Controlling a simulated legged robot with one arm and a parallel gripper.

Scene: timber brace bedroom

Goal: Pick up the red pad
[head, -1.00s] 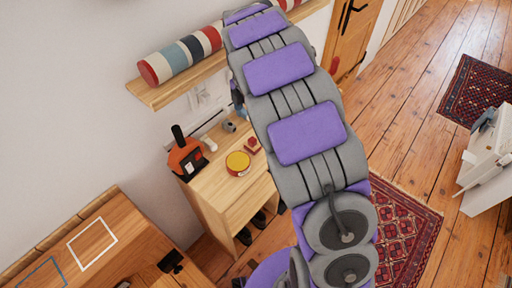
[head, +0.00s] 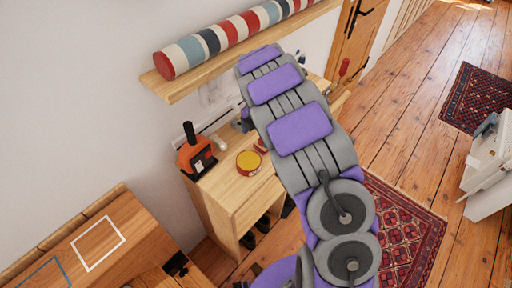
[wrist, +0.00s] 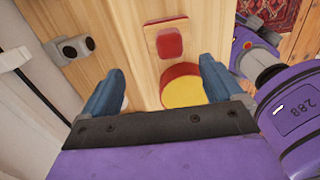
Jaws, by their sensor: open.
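The red pad (wrist: 169,42) lies on the wooden cabinet top, with a rounded red block on a flatter reddish base. It also shows in the head view (head: 260,146), partly covered by my arm. A round tin (wrist: 183,88) with a yellow top and red side sits beside it; the head view shows it too (head: 248,162). My gripper (wrist: 160,86) has its two blue fingers apart, with nothing between them. In the wrist view the pad appears beyond the fingertips, between their directions. In the head view my gripper is mostly hidden behind the arm.
An orange-and-black device (head: 195,153) stands on the cabinet's left side. A grey object (wrist: 73,50) lies left of the pad. A shelf (head: 182,86) with a striped bolster (head: 212,43) hangs on the wall above. Open floor and a patterned rug (head: 408,225) lie right.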

